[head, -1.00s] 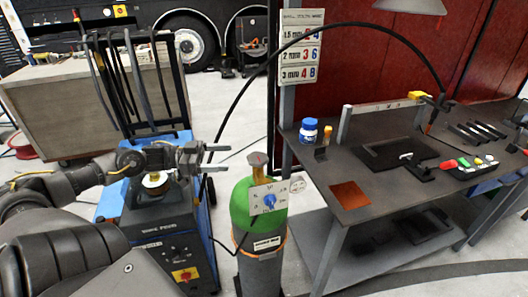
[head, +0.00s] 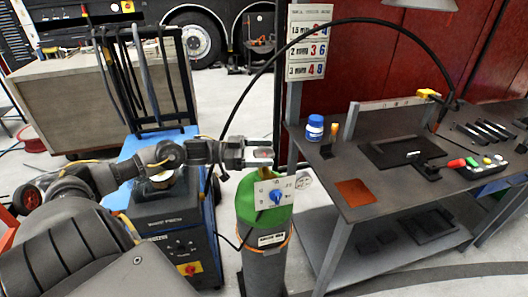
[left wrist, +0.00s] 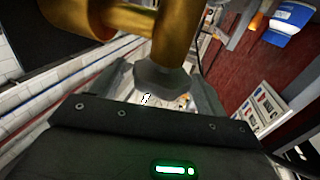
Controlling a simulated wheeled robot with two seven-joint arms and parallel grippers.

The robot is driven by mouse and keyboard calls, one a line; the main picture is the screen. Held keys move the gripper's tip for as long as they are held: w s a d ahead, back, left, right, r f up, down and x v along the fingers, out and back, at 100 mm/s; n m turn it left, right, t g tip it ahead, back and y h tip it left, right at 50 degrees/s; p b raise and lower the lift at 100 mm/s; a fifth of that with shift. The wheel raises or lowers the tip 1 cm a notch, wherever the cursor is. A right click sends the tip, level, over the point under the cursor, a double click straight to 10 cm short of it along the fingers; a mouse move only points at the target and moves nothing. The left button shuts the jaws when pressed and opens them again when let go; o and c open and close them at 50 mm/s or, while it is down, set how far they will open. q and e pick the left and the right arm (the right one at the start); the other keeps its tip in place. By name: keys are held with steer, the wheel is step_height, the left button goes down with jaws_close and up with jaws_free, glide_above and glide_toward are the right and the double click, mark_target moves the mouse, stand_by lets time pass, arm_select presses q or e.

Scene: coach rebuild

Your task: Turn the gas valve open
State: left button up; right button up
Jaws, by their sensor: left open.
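The gas valve is a grey handwheel (left wrist: 163,79) on a brass stem (left wrist: 181,38), large in the left wrist view. In the head view its reddish top (head: 263,154) shows between my left gripper's fingers. It tops the green-shouldered gas cylinder (head: 263,243). My left gripper (head: 264,154) is open, with one finger on each side of the handwheel. I cannot tell whether the fingers touch it. My right gripper is not in view.
A white plate (head: 291,185) with a blue knob (head: 276,197) is on the cylinder's front. A blue welding machine (head: 176,240) stands left of it. A dark workbench (head: 385,185) with tools stands right. A black hose (head: 375,27) arches overhead.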

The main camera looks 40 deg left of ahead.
arm_select(q)
steer(key=shift+w+d, duration=0.1)
steer(key=shift+d, duration=0.1)
steer(key=shift+c, duration=0.2)
steer(key=c, duration=0.9)
steer(key=shift+r+p, duration=0.15)
steer(key=shift+p, duration=0.4)
steer(key=shift+c, duration=0.2)
steer(key=n+t+y+p, duration=0.3)
steer(key=n+y+p, duration=0.1)
steer(key=y+p, duration=0.1)
steer(key=n+t+y+p, duration=0.3)
steer(key=n+y+p, duration=0.1)
steer(key=p, duration=0.4)
steer(key=shift+r+y, duration=0.15)
steer(key=shift+y, duration=0.65)
steer(key=n+y+p, duration=0.1)
steer(key=n+y, duration=0.1)
steer(key=y, duration=0.2)
steer(key=shift+n+p, duration=0.3)
steer(key=shift+p, duration=0.1)
steer(key=shift+f+n+g+y+p, duration=0.15)
steer(key=shift+n+y+p, duration=0.2)
steer(key=shift+n+y, duration=0.7)
steer(key=shift+f+n+g+y+p, duration=0.15)
steer(key=shift+n+y+p, duration=0.35)
steer(key=shift+y, duration=0.95)
steer(key=shift+n+y, duration=0.25)
steer(key=shift+y, duration=0.05)
steer(key=o, duration=1)
